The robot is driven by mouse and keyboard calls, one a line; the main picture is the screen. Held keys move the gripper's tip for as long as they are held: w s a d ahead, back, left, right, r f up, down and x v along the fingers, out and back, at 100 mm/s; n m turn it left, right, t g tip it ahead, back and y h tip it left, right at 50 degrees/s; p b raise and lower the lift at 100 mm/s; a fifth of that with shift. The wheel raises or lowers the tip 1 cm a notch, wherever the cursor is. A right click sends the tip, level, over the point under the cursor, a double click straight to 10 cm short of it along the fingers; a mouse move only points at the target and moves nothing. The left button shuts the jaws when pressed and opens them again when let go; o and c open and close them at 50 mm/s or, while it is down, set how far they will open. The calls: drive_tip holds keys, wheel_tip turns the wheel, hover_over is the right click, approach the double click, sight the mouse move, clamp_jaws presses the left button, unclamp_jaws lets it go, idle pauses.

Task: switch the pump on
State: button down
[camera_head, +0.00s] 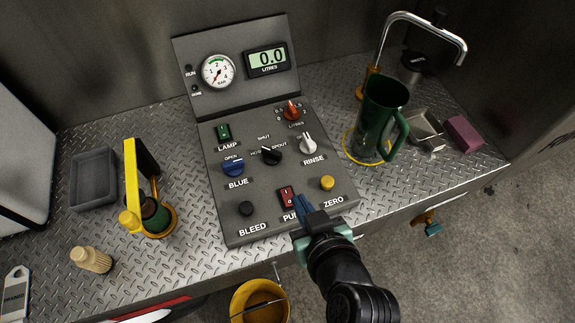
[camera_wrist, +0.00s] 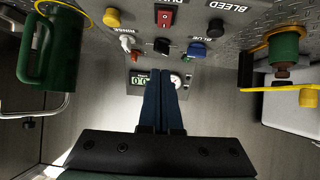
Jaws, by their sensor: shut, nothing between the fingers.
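The pump switch (camera_head: 288,197) is a red rocker marked I and 0 on the lower middle of the grey control panel (camera_head: 222,212). Its label is partly hidden by my gripper. My gripper (camera_head: 302,208) is shut and empty, its blue fingertips close to the right of the switch in the head view. I cannot tell whether they touch it. In the wrist view the switch (camera_wrist: 166,17) is at the top, and the shut fingers (camera_wrist: 162,75) appear below it. Which way the rocker is pressed is not clear. The litres display (camera_head: 267,60) reads 0.0.
A yellow button (camera_head: 327,183) lies right of the switch and a black bleed knob (camera_head: 246,208) left. A yellow-handled valve (camera_head: 139,185) stands left. A yellow bucket (camera_head: 241,306) is below the front edge.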

drive_tip(key=shift+s+r+g+p, duration=0.3)
drive_tip(key=shift+s+r+p, duration=0.15)
drive_tip(key=shift+p, duration=0.3)
drive_tip(key=shift+f, duration=0.1)
drive_tip(key=p, duration=0.2)
hover_over(285, 198)
drive_tip(key=f, duration=0.5)
drive_tip(key=shift+s+d+f, duration=0.2)
drive_tip(key=shift+s+f, duration=0.1)
drive_tip(key=shift+s, duration=0.05)
drive_tip(key=shift+w+a+f, duration=0.1)
drive_tip(key=shift+w+f, duration=0.1)
drive_tip(key=shift+f, duration=1)
drive_tip(key=shift+w+f, duration=0.15)
drive_tip(key=shift+f, duration=0.8)
